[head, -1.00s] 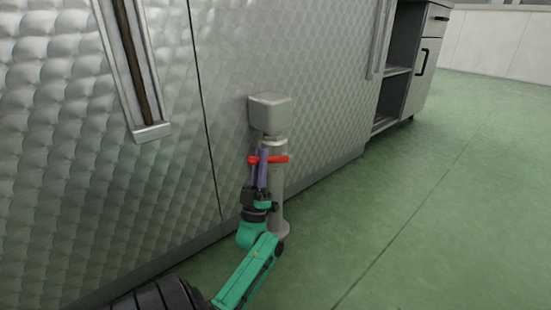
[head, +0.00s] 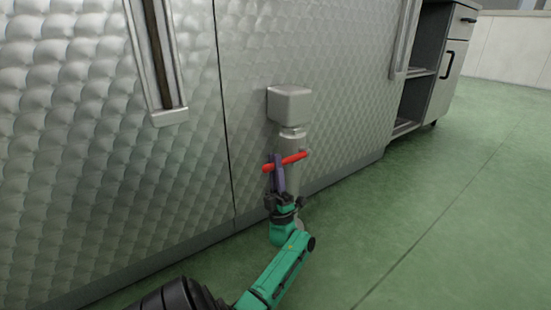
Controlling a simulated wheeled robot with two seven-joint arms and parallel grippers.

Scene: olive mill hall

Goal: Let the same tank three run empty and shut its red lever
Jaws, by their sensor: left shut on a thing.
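The red lever (head: 295,158) sits across the grey outlet pipe (head: 292,145), below a square grey block on the quilted steel tank front (head: 245,110). The lever is slightly tilted, its right end higher. My left gripper (head: 278,163) reaches it from below with purple fingers and is shut on its left part. The lower pipe is partly hidden behind my gripper. No number shows on the tanks. A sight gauge (head: 158,50) with a dark brown strip stands on the left panel. My right gripper is not in view.
A second gauge strip (head: 403,40) is on the right of the tank front. Beyond it stands an open shelf unit with a drawer cabinet (head: 449,75). The green floor (head: 440,190) to the right is clear.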

